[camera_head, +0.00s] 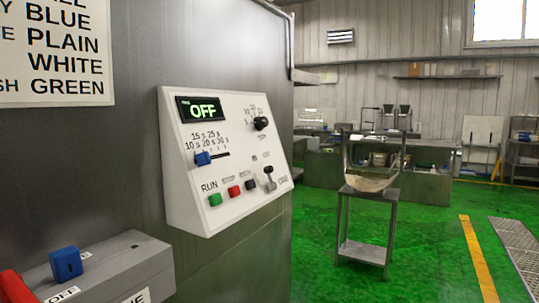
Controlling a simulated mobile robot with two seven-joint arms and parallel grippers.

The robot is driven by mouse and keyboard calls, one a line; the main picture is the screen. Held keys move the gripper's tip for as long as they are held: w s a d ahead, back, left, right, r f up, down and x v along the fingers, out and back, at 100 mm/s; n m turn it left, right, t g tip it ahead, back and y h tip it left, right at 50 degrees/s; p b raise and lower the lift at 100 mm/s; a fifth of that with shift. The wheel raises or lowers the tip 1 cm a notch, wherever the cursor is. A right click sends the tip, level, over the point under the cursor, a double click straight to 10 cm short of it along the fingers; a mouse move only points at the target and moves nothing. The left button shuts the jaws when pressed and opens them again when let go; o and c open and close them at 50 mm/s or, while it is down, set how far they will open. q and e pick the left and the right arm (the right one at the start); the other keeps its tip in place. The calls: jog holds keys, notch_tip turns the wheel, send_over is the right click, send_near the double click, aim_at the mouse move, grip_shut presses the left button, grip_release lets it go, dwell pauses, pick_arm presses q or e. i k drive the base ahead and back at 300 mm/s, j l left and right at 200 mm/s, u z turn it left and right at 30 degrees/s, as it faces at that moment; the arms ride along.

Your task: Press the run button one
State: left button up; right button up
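A white slanted control panel (240,180) is fixed to a grey metal wall in the middle left of the head view. Its green-lit display (203,110) reads OFF. A green button (215,199) sits at the lower left of the panel, just below the printed word RUN. To its right are a red button (234,191), a black button (250,185) and a grey lever switch (269,178). A blue slider (203,159) sits under a scale of seconds, and a black knob (261,123) is at the upper right. Neither of my grippers is in view.
A grey box with a blue switch (66,263) and a red part (14,287) stands at lower left. A metal stand (368,222) bearing a scoop-like bowl (371,181) stands right of the panel. Green floor (420,250) is open at right, near a yellow line.

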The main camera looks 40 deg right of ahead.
aim_at(216, 200)
jog(key=z, duration=1.05)
